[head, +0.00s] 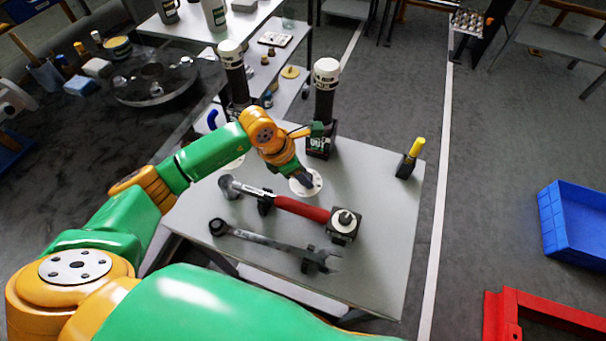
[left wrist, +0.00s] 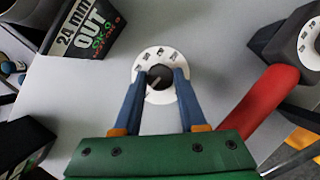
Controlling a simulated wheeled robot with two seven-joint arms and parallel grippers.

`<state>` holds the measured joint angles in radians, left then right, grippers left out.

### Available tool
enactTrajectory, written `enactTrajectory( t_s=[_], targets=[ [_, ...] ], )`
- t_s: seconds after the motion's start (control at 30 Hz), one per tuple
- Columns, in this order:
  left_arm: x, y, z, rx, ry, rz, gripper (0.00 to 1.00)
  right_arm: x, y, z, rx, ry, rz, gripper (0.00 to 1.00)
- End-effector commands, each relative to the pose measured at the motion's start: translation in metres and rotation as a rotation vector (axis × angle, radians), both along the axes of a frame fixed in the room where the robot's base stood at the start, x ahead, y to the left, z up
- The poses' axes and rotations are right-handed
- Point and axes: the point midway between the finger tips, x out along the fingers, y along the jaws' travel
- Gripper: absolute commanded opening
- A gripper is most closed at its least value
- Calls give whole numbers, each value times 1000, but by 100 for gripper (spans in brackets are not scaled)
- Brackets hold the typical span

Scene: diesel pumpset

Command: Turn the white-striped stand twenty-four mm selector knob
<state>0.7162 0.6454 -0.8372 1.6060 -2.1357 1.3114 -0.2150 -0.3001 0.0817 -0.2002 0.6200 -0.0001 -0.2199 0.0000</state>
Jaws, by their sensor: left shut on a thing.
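A round white dial (head: 311,190) lies on the grey table, with dark marks around its rim in the left wrist view (left wrist: 148,56). A dark selector knob (left wrist: 160,78) with a pale pointer line sits at its centre. My left gripper (head: 305,179) reaches down onto the dial. Its blue fingers (left wrist: 161,80) are shut on the knob, one on each side. In the head view the gripper hides the knob. Beside the dial stands a black stand (head: 321,138) with a white-capped post; its label reads "24 mm OUT" in the left wrist view (left wrist: 88,28). My right gripper is not in view.
An open-ended spanner (head: 265,240) lies nearer me. A second white-capped post (head: 234,75) and a yellow-topped marker (head: 411,158) stand on the table.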

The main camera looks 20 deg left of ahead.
Motion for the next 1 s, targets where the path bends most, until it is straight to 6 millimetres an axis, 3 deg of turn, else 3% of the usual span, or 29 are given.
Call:
enactTrajectory(
  t_s=[0.6, 1.0],
  targets=[
    [4, 1, -6, -1, -5, -522, 0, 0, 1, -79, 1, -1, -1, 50],
    [6, 1, -3, -2, -2, -881, 0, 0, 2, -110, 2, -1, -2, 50]
  ],
)
